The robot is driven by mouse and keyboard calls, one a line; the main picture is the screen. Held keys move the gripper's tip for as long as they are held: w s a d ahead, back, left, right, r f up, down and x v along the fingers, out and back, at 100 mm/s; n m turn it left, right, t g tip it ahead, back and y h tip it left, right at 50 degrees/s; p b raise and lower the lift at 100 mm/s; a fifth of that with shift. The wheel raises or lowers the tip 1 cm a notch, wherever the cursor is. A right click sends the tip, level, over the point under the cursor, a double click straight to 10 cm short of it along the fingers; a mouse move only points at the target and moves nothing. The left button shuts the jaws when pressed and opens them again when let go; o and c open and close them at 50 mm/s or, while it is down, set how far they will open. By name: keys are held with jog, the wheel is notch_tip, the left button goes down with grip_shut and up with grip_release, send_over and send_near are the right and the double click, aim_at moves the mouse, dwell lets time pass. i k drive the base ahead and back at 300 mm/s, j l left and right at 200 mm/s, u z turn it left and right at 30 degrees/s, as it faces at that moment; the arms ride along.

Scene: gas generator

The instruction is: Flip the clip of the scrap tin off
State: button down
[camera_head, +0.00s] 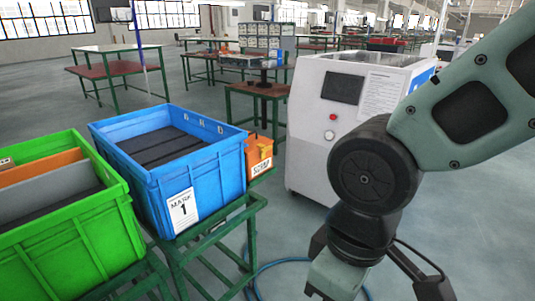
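The scrap tin (261,165) is a small orange box with a white label that seems to read SCRAP. It sits at the right end of the blue crate, on a green-framed stand. Its clip is too small to make out for sure; a small dark part shows at its upper edge. My gripper (375,291) hangs at the bottom of the view, to the right of and nearer than the tin, apart from it. Dark finger parts show on both sides, but the tips are cut off by the lower edge, so its opening cannot be judged.
A blue crate (221,165) labelled MARK 1 stands left of the tin. A green crate (75,240) with orange and grey panels stands further left. A white machine (308,140) with a dark screen and red button stands behind my arm. A blue hose lies on the floor.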

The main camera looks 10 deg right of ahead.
aim_at(263, 149)
jog(key=i+l+u, duration=0.3)
jog(key=i+l, duration=0.35)
jog(key=i, duration=0.4)
jog(key=i+l+u, duration=0.35)
jog(key=i+l, duration=0.6)
